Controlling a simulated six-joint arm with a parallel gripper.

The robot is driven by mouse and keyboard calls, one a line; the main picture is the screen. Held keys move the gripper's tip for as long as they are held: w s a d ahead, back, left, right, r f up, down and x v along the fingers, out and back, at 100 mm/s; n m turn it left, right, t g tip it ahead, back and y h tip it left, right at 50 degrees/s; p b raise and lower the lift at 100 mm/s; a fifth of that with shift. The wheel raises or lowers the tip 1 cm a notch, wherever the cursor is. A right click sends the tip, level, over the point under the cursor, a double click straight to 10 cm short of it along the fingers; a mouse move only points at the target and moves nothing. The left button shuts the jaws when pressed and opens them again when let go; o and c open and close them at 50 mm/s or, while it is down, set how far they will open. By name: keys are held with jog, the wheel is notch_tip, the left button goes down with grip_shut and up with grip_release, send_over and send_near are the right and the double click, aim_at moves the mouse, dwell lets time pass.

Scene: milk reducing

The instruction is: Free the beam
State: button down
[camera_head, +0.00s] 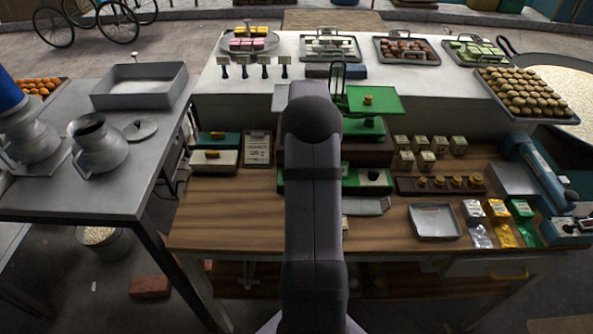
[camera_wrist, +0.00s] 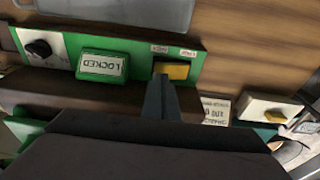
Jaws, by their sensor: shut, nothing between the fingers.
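In the wrist view, a green panel (camera_wrist: 222,52) carries a raised green block (camera_wrist: 103,66) with a label reading LOCKED, upside down. Beside it is a yellow lever or tab (camera_wrist: 172,70) under two small labels. My gripper (camera_wrist: 161,82) is shut and empty, its tips at the yellow tab's near edge; I cannot tell whether they touch. A black knob (camera_wrist: 40,48) sits on a white plate at the panel's end. In the head view my arm covers much of the panel (camera_head: 352,188) and hides my gripper. Behind stands a green balance pan (camera_head: 385,101); the beam itself is not clearly visible.
A yellow-knobbed block (camera_wrist: 270,110) and a printed card (camera_wrist: 215,108) lie beside the panel. In the head view, brass weights (camera_head: 440,184) and a metal tray (camera_head: 435,222) are right of my arm. Bare wood (camera_head: 235,210) lies to its left.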

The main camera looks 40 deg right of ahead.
jog(key=shift+f+b, duration=0.5)
jog(key=shift+f, duration=0.45)
dwell(0.4)
jog(key=shift+r, duration=0.15)
notch_tip(320, 180, up, 7)
jog(key=p, duration=0.5)
dwell(0.3)
dwell(0.5)
jog(key=s+a+n+b, duration=0.25)
jog(key=a+n, duration=0.25)
jog(key=a, duration=1.9)
jog(key=s+a+f+n+g+y+b, duration=0.1)
jog(key=s+a+f+n+b, duration=0.25)
jog(key=s+a, duration=1.1)
notch_tip(320, 180, down, 39)
jog(key=b, duration=3.7)
jog(key=shift+s+d+b, duration=0.2)
jog(key=shift+s+b, duration=0.1)
jog(key=shift+b, duration=0.05)
